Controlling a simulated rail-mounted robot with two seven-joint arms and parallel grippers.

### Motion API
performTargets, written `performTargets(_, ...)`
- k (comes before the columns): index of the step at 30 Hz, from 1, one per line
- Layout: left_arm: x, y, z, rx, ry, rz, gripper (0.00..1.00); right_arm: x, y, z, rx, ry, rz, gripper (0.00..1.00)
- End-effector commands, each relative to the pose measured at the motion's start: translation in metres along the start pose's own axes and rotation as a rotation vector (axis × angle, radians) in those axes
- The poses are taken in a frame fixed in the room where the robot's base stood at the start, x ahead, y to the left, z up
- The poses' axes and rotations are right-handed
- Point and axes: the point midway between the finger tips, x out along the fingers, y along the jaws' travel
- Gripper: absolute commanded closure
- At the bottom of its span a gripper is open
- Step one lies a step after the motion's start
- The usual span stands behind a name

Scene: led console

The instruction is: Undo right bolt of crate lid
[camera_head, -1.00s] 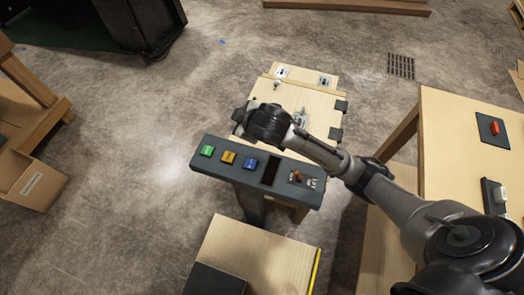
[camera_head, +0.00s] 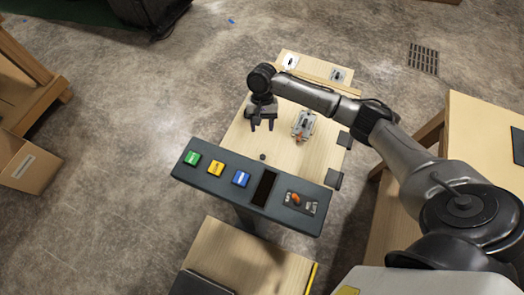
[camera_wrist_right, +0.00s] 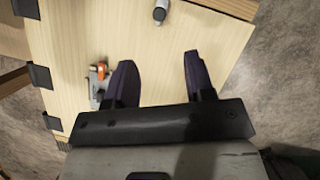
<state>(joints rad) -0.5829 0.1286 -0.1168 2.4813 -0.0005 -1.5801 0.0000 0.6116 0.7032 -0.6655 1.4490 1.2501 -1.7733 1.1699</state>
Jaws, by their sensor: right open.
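The crate lid (camera_head: 240,137) is a pale wooden panel behind the console; it also shows in the right wrist view (camera_wrist_right: 205,40). A metal fitting with an orange part (camera_head: 303,125) sits on the lid, possibly a bolt; the right wrist view shows it left of my fingers (camera_wrist_right: 98,85). Two metal plates, left (camera_head: 290,62) and right (camera_head: 337,76), are at the far end. Which part is the right bolt I cannot tell. My right gripper (camera_head: 262,128) is open and empty over the lid, left of the fitting, fingers apart (camera_wrist_right: 160,60). My left gripper is out of view.
The grey console (camera_head: 225,185) with coloured buttons and an orange switch stands in front of the lid. A small dark knob (camera_head: 262,157) is on the lid near it. Black hinges (camera_head: 345,139) line the lid's right edge. A wooden table (camera_head: 470,115) stands right.

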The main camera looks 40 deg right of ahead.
Motion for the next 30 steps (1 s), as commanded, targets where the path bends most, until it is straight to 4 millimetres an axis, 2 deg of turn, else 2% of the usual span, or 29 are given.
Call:
performTargets(5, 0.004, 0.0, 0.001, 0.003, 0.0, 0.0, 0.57, 0.013, 0.0, -0.001, 0.035, 0.001, 0.001, 0.51)
performTargets(21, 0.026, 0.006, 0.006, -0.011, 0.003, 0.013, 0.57, 0.108, 0.0, -0.001, 0.031, 0.002, 0.001, 0.51)
performTargets(30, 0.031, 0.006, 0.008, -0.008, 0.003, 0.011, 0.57, 0.133, 0.0, -0.001, 0.032, 0.003, 0.0, 0.51)
